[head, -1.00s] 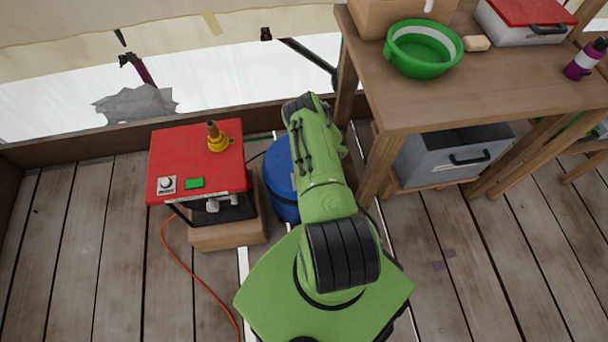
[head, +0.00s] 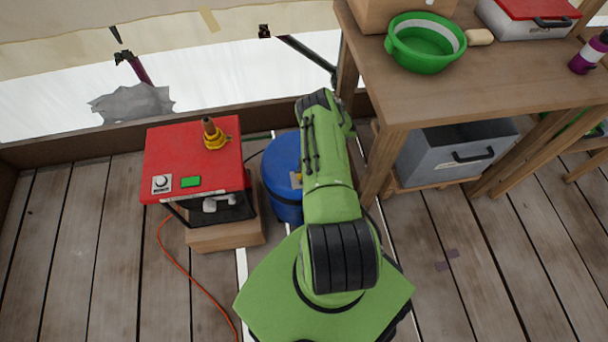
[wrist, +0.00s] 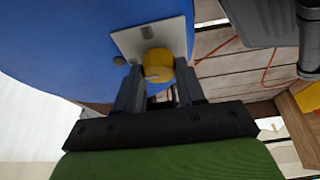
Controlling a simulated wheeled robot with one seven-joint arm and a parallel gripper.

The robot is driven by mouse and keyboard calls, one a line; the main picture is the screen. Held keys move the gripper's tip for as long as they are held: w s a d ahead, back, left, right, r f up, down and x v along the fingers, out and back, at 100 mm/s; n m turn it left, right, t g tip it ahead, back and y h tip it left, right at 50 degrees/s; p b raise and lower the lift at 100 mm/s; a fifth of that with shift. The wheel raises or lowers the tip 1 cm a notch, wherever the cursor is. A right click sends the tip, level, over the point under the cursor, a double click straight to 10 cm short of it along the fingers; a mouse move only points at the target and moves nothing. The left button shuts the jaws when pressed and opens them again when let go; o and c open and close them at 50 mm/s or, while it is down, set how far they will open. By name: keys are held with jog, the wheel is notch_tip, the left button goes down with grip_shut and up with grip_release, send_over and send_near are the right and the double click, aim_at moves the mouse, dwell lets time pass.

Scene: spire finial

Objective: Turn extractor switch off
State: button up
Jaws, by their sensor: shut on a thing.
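The blue drum-shaped extractor (head: 282,160) stands on the floor, partly behind my green arm in the head view. In the wrist view its blue body (wrist: 60,45) fills the upper left. A pale metal plate (wrist: 128,43) on it carries a round yellow switch knob (wrist: 158,62). My gripper (wrist: 158,75) has its two dark fingers on either side of the knob, shut on it. A small yellow patch (head: 296,179) shows on the drum beside my arm. My gripper is hidden in the head view.
A red-topped machine (head: 190,150) stands left of the drum, with an orange cable (head: 195,282) on the floor. A wooden table (head: 460,90) with a green bowl (head: 425,45) is at right. A grey box (head: 455,150) sits underneath. Floor at far left is clear.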

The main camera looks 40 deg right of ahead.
jog(key=shift+n, duration=0.3)
jog(key=o, duration=1)
jog(key=shift+o, duration=0.2)
jog(key=p+v, duration=0.2)
jog(key=v, duration=0.5)
jog(key=shift+r, duration=0.25)
jog(key=shift+w+d, duration=0.1)
